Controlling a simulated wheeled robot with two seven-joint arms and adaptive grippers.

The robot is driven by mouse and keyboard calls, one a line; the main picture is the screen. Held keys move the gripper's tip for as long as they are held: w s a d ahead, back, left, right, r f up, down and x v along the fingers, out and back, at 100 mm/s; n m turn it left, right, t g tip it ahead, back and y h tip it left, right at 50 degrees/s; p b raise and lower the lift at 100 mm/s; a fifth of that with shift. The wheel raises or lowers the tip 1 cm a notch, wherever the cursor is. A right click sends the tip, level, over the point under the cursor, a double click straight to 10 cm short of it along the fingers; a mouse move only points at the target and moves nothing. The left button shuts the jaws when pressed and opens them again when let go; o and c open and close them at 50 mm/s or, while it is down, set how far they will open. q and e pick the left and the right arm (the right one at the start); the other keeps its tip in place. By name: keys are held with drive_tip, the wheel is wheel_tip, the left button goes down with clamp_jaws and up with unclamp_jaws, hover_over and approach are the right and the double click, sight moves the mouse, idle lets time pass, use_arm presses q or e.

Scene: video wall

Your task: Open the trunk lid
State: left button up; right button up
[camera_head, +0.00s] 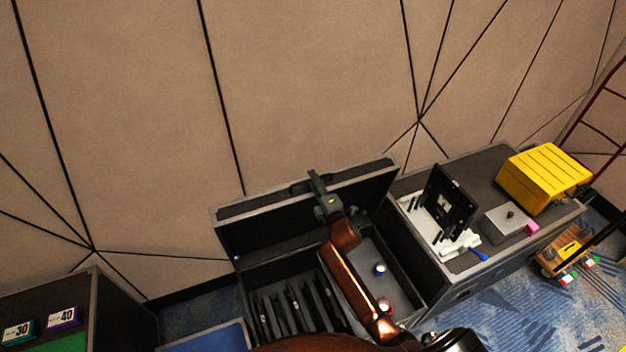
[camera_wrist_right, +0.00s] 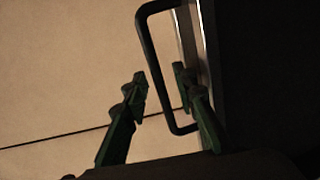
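The black trunk (camera_head: 412,283) stands by the wall with its lid (camera_head: 265,229) raised steeply, and its inside is visible. My right gripper (camera_head: 317,180) is at the middle of the lid's upper edge, with my brown arm reaching across the trunk. In the right wrist view, a black loop handle (camera_wrist_right: 151,62) stands out from the dark lid (camera_wrist_right: 250,70). The two green-black fingers of my right gripper (camera_wrist_right: 162,82) are apart, with a bar of the handle between them and a visible gap. My left gripper is not in view.
Black dividers (camera_head: 290,308) and a grey compartment with small knobs fill the trunk. To the right, a black case (camera_head: 440,275) carries a black stand (camera_head: 449,208), a grey box (camera_head: 509,222) and a yellow box (camera_head: 545,178). Another case (camera_head: 92,290) stands at lower left.

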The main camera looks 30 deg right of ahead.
drive_tip(key=shift+w, duration=0.5)
clamp_jaws()
idle(0.4)
